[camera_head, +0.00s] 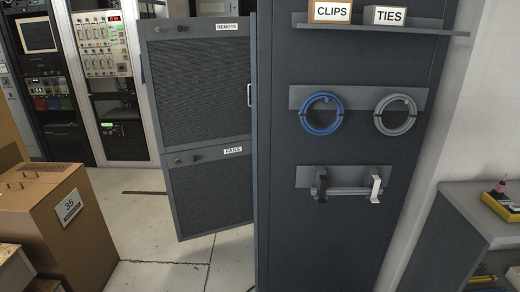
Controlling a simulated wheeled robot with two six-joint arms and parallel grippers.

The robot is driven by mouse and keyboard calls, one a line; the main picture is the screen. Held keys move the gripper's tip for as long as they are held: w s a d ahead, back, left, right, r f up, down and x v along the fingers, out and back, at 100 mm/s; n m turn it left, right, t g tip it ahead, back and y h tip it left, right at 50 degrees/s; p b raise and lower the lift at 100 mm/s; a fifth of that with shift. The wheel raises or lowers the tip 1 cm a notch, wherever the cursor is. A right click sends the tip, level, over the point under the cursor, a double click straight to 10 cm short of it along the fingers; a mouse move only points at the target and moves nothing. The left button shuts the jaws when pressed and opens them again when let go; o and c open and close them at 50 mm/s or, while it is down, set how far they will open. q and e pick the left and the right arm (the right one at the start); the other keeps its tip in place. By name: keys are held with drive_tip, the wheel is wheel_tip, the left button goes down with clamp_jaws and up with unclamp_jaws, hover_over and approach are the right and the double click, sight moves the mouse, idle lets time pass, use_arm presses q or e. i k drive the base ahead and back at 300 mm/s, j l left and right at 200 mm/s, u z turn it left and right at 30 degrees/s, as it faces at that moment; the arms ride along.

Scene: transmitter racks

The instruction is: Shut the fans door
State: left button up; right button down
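The fans door (212,190) is a dark grey panel with a mesh face and a white "FANS" label (233,150). It is left of centre, below a similar panel labelled "REMOTE" (198,85). A small round latch shows near its upper left corner. The panel appears to stand out at an angle, with floor visible under its lower edge. Its right edge is hidden behind the tall grey cabinet side (340,135), so how far it is open is hard to tell. Neither of my grippers is in view.
The cabinet side carries a shelf with "CLIPS" (330,11) and "TIES" (384,15) boxes, cable coils (321,113) and a bar holder (345,190). A cardboard box (67,225) stands at left. A grey bench (480,215) is at right. Floor (165,262) between box and cabinet is clear.

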sight(210, 193)
drive_tip(key=i+j, duration=0.1)
drive_tip(key=j, duration=0.25)
drive_tip(key=i+j, duration=0.15)
drive_tip(key=j, duration=0.25)
drive_tip(key=i+j, duration=0.1)
drive_tip(key=j, duration=0.25)
drive_tip(key=i+j+u, duration=0.1)
drive_tip(key=j, duration=0.3)
